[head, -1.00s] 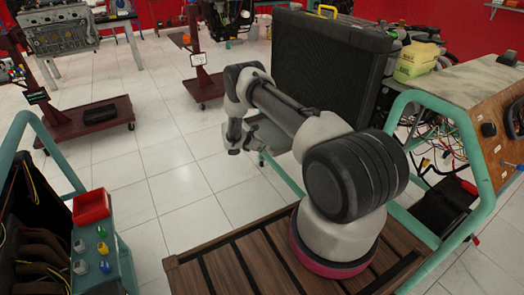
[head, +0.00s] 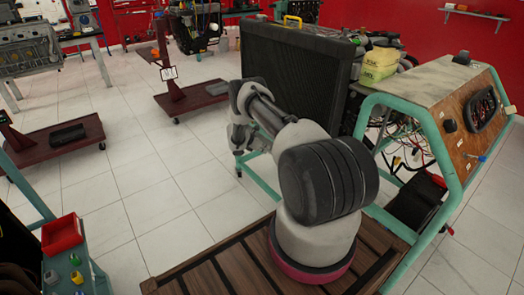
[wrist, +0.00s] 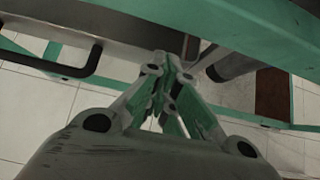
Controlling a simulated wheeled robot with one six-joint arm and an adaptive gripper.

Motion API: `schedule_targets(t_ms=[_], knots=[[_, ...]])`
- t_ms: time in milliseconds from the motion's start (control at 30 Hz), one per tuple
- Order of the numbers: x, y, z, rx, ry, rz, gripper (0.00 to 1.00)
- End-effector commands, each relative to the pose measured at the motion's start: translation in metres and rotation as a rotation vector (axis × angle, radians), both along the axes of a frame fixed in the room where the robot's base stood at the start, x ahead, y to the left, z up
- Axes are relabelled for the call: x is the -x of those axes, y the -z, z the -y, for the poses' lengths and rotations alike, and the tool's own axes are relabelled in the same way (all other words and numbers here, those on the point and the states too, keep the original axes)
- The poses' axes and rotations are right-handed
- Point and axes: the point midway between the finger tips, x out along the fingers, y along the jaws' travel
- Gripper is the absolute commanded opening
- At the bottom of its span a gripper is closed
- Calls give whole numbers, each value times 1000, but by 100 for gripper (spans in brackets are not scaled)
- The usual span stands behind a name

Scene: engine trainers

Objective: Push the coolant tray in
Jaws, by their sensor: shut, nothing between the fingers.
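In the wrist view, a grey metal edge with a black bar handle (wrist: 92,62) runs across the upper left; it looks like the coolant tray (wrist: 75,28), though most of it is out of frame. My gripper (wrist: 165,72) is shut and empty, with its fingertips close to the lower edge of that grey metal. Whether they touch it cannot be told. In the head view, my wrist is at the lower left of the black radiator panel (head: 298,75), and the tray and my fingertips cannot be made out behind my arm.
A green tube frame (head: 430,135) carries the wooden instrument panel (head: 470,120) at right. Green rails (wrist: 262,28) cross above the gripper in the wrist view. A red bin (head: 62,235) sits at lower left. Red carts (head: 50,148) stand on the open tiled floor at left.

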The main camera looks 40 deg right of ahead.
Motion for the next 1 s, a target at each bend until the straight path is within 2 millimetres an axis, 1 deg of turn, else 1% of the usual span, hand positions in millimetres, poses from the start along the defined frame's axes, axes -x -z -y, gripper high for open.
schedule_targets(t_ms=[233, 333, 467, 567, 600, 800, 900, 1000], knots=[[0, -1, 1, 1, 2, 1, 0], [0, -1, -3, 1, 2, 1, 0], [-3, -1, -22, 1, 0, 0, 0], [-6, -1, -44, 0, -1, 1, 0], [-6, -12, -50, 1, 1, 3, 0], [-4, -46, -84, 1, 1, 1, 0], [-3, -58, -96, 1, 2, 2, 0], [-2, -66, -104, 0, 4, 1, 0]])
